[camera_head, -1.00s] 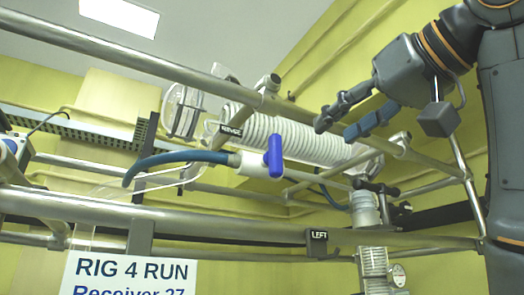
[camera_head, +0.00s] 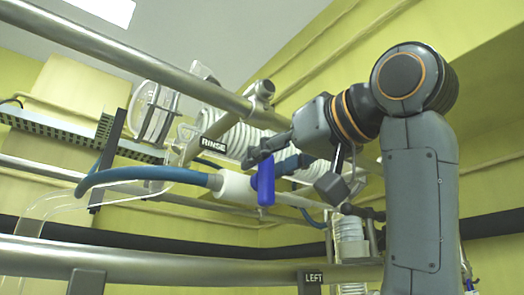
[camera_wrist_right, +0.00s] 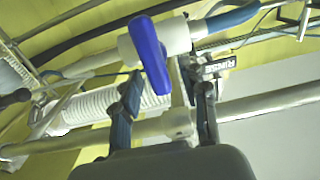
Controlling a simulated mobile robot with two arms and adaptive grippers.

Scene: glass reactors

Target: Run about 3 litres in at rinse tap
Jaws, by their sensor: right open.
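The rinse tap has a white body (camera_head: 236,187) and a blue lever handle (camera_head: 266,184), which points down in the head view. A blue hose (camera_head: 130,174) joins its left side. A black RINSE label (camera_head: 214,146) is above it. My right gripper (camera_head: 277,160) is at the handle, its fingers partly overlapping the handle's top in the picture. In the right wrist view, my open gripper (camera_wrist_right: 165,78) has the blue handle (camera_wrist_right: 150,52) between and beyond its fingertips, closer to the left finger. I cannot tell whether they touch. My left gripper is not in view.
A steel rail (camera_head: 150,65) runs diagonally above the tap, and another rail (camera_head: 170,262) crosses below with a LEFT label (camera_head: 314,278). A white coiled condenser (camera_head: 245,138) is behind the tap. Clear glass tubing (camera_head: 45,208) is at the left.

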